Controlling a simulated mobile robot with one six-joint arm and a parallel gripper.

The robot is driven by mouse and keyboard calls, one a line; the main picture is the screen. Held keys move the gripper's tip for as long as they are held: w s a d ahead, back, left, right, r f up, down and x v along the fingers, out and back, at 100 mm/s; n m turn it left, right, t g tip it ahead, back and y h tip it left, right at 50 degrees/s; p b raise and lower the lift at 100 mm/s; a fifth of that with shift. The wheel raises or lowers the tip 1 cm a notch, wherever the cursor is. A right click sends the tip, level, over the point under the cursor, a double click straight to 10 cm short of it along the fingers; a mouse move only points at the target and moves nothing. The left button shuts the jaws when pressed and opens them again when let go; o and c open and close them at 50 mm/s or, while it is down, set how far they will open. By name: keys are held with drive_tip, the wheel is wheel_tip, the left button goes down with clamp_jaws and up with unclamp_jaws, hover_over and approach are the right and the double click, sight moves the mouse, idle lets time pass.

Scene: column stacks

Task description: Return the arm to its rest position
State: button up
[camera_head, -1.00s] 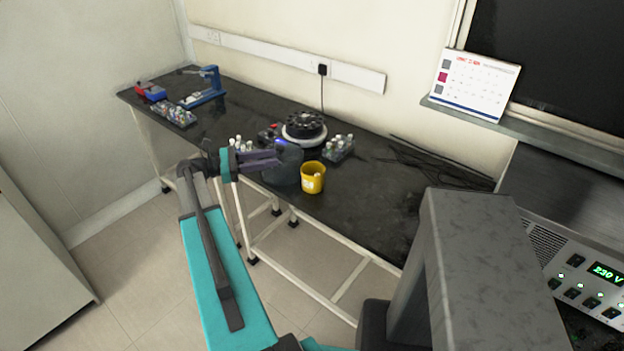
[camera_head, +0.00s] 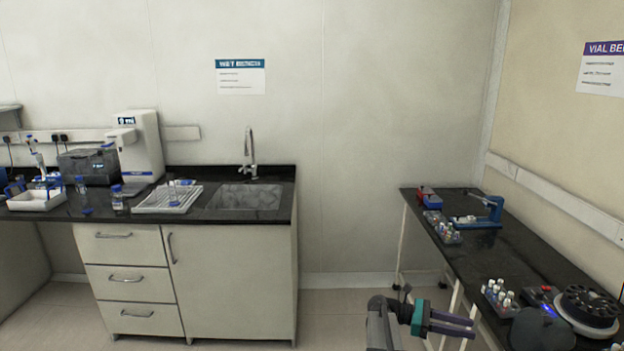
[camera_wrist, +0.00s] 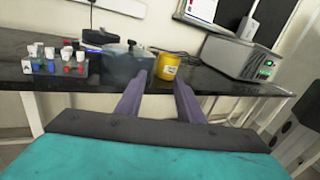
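My gripper (camera_head: 472,328) is at the lower right of the head view, in front of the near edge of the vial bench (camera_head: 465,262). In the wrist view its two purple fingers (camera_wrist: 158,84) are apart with nothing between them. Beyond them in the wrist view are a dark lidded pot (camera_wrist: 125,62) and a yellow cup (camera_wrist: 168,67) on the bench. The fingers look clear of both. Most of my arm is outside the head view.
Vial racks (camera_head: 498,297) (camera_wrist: 55,60), a dark carousel (camera_head: 588,306) and a blue device (camera_head: 480,212) stand on the vial bench. A power supply (camera_wrist: 240,58) is at its right. The wet bench (camera_head: 230,270) with a sink is at left. Floor between the benches is free.

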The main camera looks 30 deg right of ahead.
drive_tip(key=w+a+f+n+t, duration=0.2)
drive_tip(key=a+f+t, duration=0.1)
drive_tip(key=a+f, duration=1)
drive_tip(key=w+a+f+n+t, duration=0.2)
drive_tip(key=a+f+n+t, duration=0.1)
drive_tip(key=a+f, duration=0.95)
drive_tip(key=s+a+f+m+y, duration=0.3)
drive_tip(key=s+a+f+m, duration=0.1)
drive_tip(key=a, duration=0.6)
drive_tip(key=s+a+f+m+t+y, duration=0.1)
drive_tip(key=s+a+f+m+y, duration=0.2)
drive_tip(key=a, duration=0.8)
drive_tip(key=s+a+f+m+t+y, duration=0.1)
drive_tip(key=s+a+f+m+y, duration=0.3)
drive_tip(key=a, duration=0.6)
wheel_tip(320, 180, down, 2)
drive_tip(key=m+y, duration=0.1)
drive_tip(key=m, duration=0.2)
drive_tip(key=shift+s+a, duration=0.15)
drive_tip(key=shift+s, duration=0.2)
